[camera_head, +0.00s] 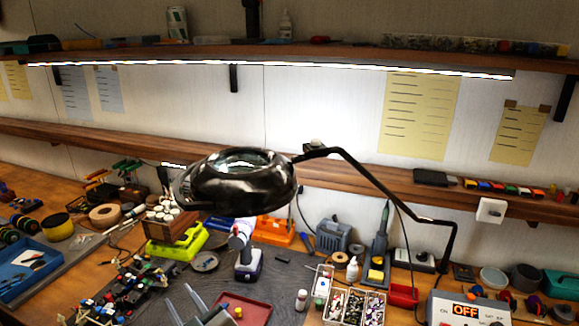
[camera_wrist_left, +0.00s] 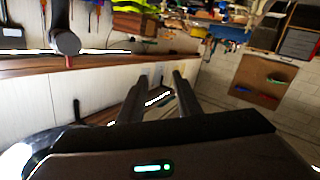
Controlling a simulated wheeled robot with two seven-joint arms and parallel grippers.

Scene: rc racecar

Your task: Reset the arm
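My left gripper (camera_head: 178,293) shows at the bottom of the head view, left of the middle, as two grey fingers apart from each other. It is in front of a dark red tray (camera_head: 256,312) and beside a cluster of small loose parts (camera_head: 130,290). In the left wrist view the two dark fingers of the left gripper (camera_wrist_left: 158,83) stand apart, and I see nothing held between them. My right gripper is not in view.
A magnifier lamp (camera_head: 240,195) on a bent arm hangs over the workbench. A control box reading OFF (camera_head: 468,310) stands at right. A blue tray (camera_head: 25,262) lies at left. A purple-and-white tool (camera_head: 247,262) and sorted parts boxes (camera_head: 355,306) occupy the middle.

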